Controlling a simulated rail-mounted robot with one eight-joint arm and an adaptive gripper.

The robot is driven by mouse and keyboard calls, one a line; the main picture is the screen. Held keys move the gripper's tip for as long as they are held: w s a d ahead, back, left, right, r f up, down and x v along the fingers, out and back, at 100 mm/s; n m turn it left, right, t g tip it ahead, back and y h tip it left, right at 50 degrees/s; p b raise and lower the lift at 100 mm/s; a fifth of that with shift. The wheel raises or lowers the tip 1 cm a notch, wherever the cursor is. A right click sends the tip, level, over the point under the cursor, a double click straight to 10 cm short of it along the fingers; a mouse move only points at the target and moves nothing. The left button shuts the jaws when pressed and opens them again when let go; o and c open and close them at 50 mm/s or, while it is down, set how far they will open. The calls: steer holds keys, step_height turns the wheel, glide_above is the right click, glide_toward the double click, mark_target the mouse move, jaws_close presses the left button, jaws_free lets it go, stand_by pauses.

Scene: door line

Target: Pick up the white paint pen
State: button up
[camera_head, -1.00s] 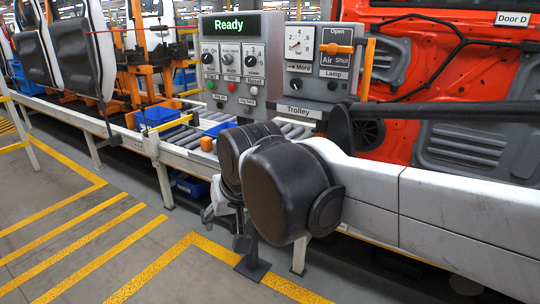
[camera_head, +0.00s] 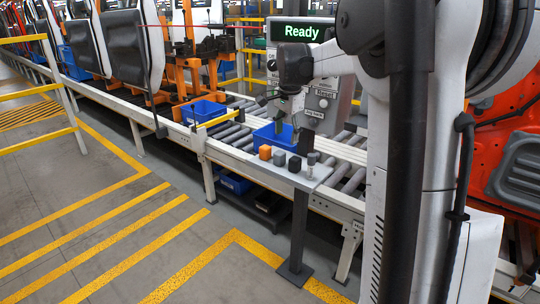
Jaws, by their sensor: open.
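I cannot make out the white paint pen for certain in this view. A small grey stand shelf (camera_head: 291,175) holds an orange block (camera_head: 265,152), dark grey blocks (camera_head: 294,163) and a small upright grey piece (camera_head: 311,160). My gripper (camera_head: 280,120) hangs from the arm above the blue bin (camera_head: 272,138) behind the shelf, apart from the shelf's pieces. It is open, but its fingertips are small and partly lost against the bin. My own arm covers much of the right side.
A roller conveyor (camera_head: 235,133) runs behind the shelf, with another blue bin (camera_head: 203,112) on it. The control panel reading "Ready" (camera_head: 302,32) stands behind my arm. Car doors (camera_head: 130,45) hang at the back left. The striped floor (camera_head: 110,235) at left is clear.

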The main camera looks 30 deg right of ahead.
mark_target(311, 163)
steer(key=w+d+f+m+p, duration=0.1)
steer(key=d+m, duration=0.1)
steer(key=d, duration=0.3)
steer(key=w+d+f+m+g+p, duration=0.1)
steer(key=w+d+f+m, duration=0.1)
steer(key=d, duration=0.3)
steer(key=w+d+f+m+p, duration=0.1)
steer(key=d+f+m, duration=0.1)
steer(key=d, duration=0.3)
steer(key=shift+w+d+g+y, duration=0.2)
steer(key=shift+w+g+y, duration=0.1)
steer(key=shift+y, duration=0.1)
step_height(311, 163, down, 8)
steer(key=shift+s+f+p, duration=0.1)
steer(key=shift+f+p, duration=0.05)
steer(key=shift+p, duration=0.25)
steer(key=shift+s+f+p, duration=0.15)
steer(key=shift+f+p, duration=0.35)
steer(key=shift+f, duration=2.3)
jaws_close()
steer(key=shift+r, duration=0.1)
